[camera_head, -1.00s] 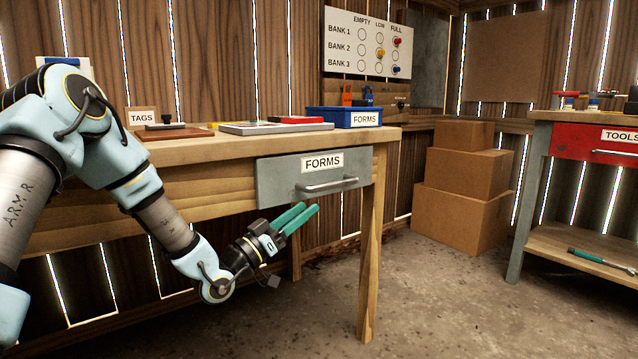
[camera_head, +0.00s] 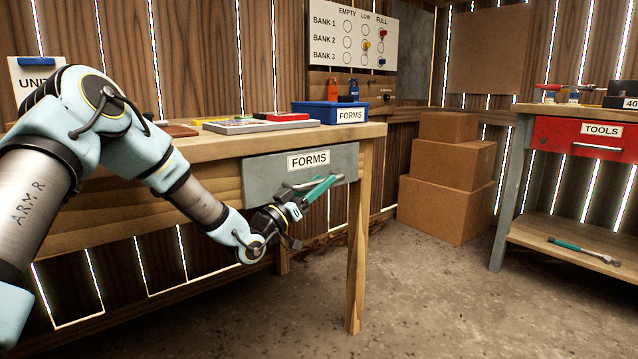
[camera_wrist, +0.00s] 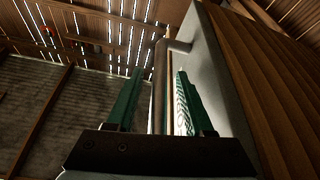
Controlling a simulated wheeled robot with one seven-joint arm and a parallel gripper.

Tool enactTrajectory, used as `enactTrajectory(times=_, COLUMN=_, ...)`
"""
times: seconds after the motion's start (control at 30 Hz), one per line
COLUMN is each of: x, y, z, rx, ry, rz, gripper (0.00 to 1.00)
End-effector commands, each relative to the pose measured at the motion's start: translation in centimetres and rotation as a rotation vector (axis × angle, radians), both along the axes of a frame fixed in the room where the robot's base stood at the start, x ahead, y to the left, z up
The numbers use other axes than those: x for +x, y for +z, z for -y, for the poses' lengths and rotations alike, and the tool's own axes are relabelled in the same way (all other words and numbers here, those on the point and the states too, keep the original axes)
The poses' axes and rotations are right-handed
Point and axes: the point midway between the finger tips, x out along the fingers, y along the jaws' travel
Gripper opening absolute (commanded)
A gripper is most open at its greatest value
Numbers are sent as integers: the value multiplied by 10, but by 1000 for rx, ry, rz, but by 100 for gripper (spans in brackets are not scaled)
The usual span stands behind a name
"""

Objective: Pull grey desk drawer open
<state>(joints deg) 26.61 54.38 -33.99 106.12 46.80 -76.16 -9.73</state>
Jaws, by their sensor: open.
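The grey desk drawer (camera_head: 262,178) with a FORMS label sits in the front of the wooden desk and looks closed. Its metal bar handle (camera_head: 325,180) is partly hidden behind my gripper (camera_head: 322,188). My gripper has green fingers and is open, right at the handle. In the wrist view, the handle (camera_wrist: 160,80) runs lengthwise between the two spread fingers of my gripper (camera_wrist: 155,100). The drawer's grey face (camera_wrist: 215,70) is close beside the right finger. I cannot tell whether either finger touches the handle.
The desk top (camera_head: 220,143) carries a blue FORMS tray (camera_head: 330,113) and flat items. A desk leg (camera_head: 359,250) stands right of the drawer. Cardboard boxes (camera_head: 445,210) and a bench with a red TOOLS drawer (camera_head: 560,138) are farther right. The floor before the desk is clear.

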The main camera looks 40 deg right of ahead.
Motion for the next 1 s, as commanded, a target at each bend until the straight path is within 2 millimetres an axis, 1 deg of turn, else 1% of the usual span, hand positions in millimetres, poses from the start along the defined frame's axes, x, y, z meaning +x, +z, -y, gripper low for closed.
enactTrajectory(times=0.17, x=0, y=0, z=0, rx=0, ry=0, rz=0, gripper=52)
enactTrajectory(times=0.6, x=0, y=0, z=0, rx=0, ry=0, rz=0, gripper=2)
enactTrajectory(times=0.63, x=0, y=0, z=0, rx=0, ry=0, rz=0, gripper=0)
enactTrajectory(times=1.0, x=0, y=0, z=0, rx=0, ry=0, rz=0, gripper=0)
